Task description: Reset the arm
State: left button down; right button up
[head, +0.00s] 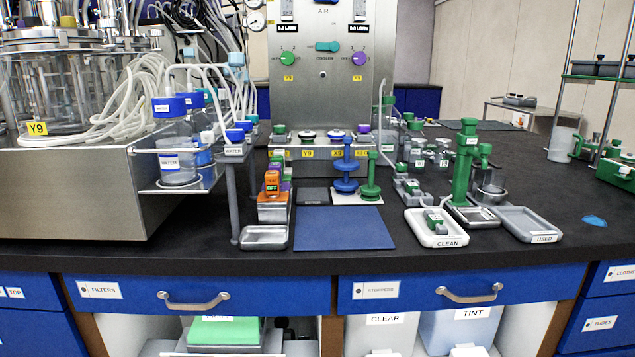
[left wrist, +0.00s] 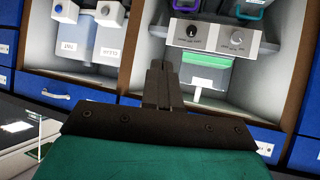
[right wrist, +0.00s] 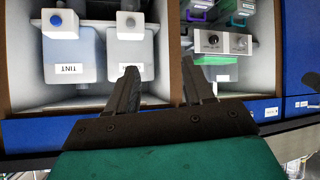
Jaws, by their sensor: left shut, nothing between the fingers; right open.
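My left gripper (left wrist: 163,82) shows in the left wrist view with its fingers together and nothing between them. It points toward the open shelf under the bench and touches nothing that I can see. My right gripper (right wrist: 165,82) shows in the right wrist view with its two fingers apart and empty. It points toward the shelf with the TINT container (right wrist: 75,55) and the container beside it (right wrist: 131,55). Neither gripper nor arm shows in the head view.
On the black bench (head: 340,262) are a blue mat (head: 343,228), a CLEAN tray (head: 437,241), a USED tray (head: 528,224) and a green stand (head: 463,170). A bioreactor (head: 75,90) stands at left. Drawer handles (head: 193,301) stick out from the front. The bench's front strip is clear.

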pick_arm(q)
jog(key=s+a+r+y+p, duration=0.1)
jog(key=a+r+p, duration=0.2)
jog(key=r+p, duration=0.9)
jog(key=p, duration=0.5)
jog(key=shift+s+a, duration=0.3)
pick_arm(e)
notch_tip(320, 180, up, 13)
jog(key=s+m+h, duration=0.1)
jog(key=m, duration=0.1)
jog(key=shift+a, duration=0.25)
